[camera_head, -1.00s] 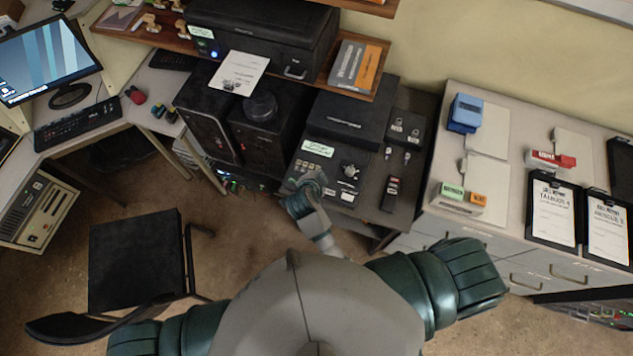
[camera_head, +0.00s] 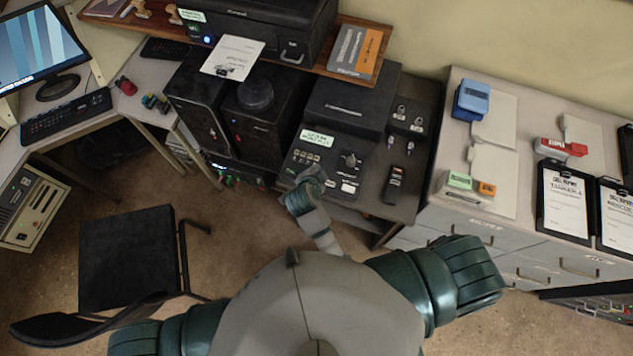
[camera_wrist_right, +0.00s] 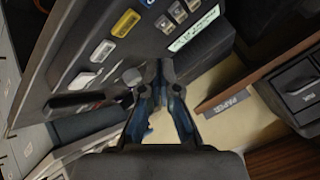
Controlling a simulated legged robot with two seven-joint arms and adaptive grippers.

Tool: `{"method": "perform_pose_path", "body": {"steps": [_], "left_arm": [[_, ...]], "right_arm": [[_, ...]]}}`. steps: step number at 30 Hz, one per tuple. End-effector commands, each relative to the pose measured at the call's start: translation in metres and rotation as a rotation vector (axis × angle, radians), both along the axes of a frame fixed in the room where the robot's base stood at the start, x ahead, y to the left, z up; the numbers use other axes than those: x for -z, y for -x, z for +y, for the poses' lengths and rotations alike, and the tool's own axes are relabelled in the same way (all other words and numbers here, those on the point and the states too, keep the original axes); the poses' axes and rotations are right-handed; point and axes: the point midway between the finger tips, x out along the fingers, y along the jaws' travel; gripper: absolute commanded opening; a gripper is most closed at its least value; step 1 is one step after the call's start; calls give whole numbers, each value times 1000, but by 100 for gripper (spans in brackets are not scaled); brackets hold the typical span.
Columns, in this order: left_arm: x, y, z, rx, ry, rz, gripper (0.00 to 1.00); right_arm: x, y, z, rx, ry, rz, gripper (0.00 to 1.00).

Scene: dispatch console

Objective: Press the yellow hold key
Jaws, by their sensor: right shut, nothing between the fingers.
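The yellow key (camera_wrist_right: 125,22) is on the dark, sloped key panel (camera_wrist_right: 70,45) in the right wrist view. It sits between a white key and a blue key in a row. My right gripper (camera_wrist_right: 158,68) is shut and empty. Its fingertips show near a round grey knob, below and to the right of the yellow key and apart from it in the picture. In the head view my right gripper (camera_head: 311,180) is at the near edge of the black console (camera_head: 335,165). The yellow key is too small to tell there. My left gripper is not in view.
A black printer (camera_head: 255,30) and dark boxes stand behind and left of the console. A handset (camera_head: 394,185) lies to its right. A cabinet top with stamps and clipboards (camera_head: 566,210) is further right. A black chair (camera_head: 127,258) stands at the left on open floor.

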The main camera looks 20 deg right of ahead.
Motion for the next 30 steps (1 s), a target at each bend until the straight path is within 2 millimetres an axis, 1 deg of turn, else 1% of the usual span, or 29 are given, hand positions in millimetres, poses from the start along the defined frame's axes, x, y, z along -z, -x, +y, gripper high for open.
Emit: {"method": "perform_pose_path", "body": {"steps": [1, 2, 9, 30], "left_arm": [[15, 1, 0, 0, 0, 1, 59], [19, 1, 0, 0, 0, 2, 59], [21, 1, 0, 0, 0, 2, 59], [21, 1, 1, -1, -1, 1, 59]], "right_arm": [[14, 0, 0, 1, -1, 0, 0], [17, 0, 0, 1, 0, 1, 0], [35, 0, -1, 0, 1, 1, 0], [36, 0, 0, 0, 1, 1, 0]]}}
